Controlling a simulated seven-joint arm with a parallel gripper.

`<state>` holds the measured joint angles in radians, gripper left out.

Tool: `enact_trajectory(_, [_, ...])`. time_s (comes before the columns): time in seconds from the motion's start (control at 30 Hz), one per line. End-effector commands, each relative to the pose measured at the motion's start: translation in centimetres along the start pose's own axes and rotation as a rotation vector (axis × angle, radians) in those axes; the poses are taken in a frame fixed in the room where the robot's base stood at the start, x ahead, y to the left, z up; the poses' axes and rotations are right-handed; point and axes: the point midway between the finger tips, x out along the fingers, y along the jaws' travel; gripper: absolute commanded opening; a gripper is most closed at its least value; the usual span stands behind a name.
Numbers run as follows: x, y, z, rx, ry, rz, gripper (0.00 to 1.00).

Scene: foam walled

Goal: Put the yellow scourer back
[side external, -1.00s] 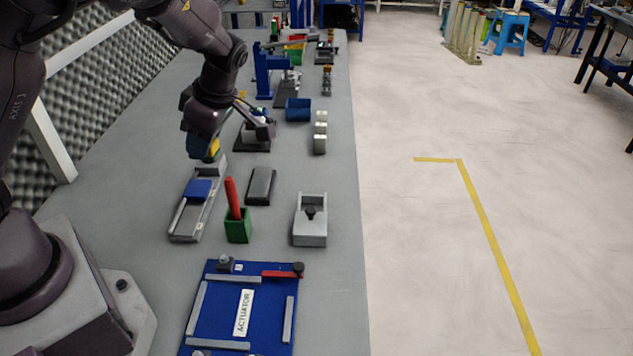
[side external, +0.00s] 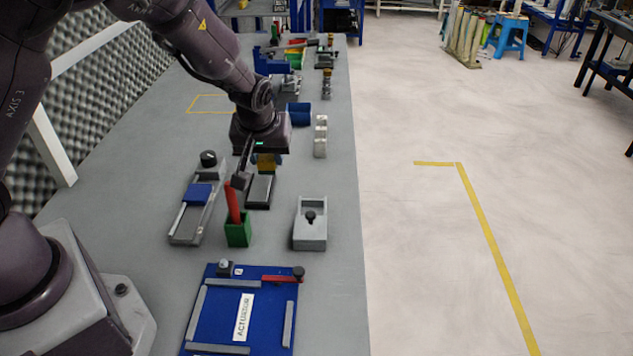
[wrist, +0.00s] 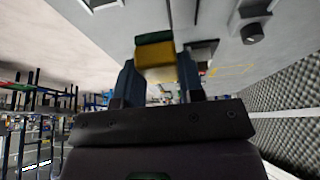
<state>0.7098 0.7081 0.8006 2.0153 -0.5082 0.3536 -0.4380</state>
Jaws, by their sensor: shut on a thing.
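The yellow scourer (side external: 266,161) is a yellow block with a green layer, seen best in the wrist view (wrist: 157,66). My gripper (side external: 258,168) is shut on it, with one finger on each side in the wrist view (wrist: 157,80). In the side view, the scourer appears over the far end of a flat dark tray (side external: 260,191). Part of the scourer is hidden by my gripper. I cannot tell whether it touches the tray.
A green cup (side external: 238,233) with a red stick (side external: 232,203) stands close in front of my gripper. A grey rack with a blue block (side external: 197,194) lies to the left, a grey box (side external: 310,235) to the right. A yellow-taped outline (side external: 211,110) marks bare table at back left.

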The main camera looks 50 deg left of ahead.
Motion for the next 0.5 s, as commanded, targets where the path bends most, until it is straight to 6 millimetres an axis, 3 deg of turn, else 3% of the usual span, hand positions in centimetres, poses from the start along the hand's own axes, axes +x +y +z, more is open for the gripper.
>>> enact_trajectory(0.33, [5.8, 5.1, -4.1, 0.001, 0.002, -0.003, 0.14])
enact_trajectory(0.5, [9.6, 7.0, -4.7, 0.001, 0.0, -0.003, 0.14])
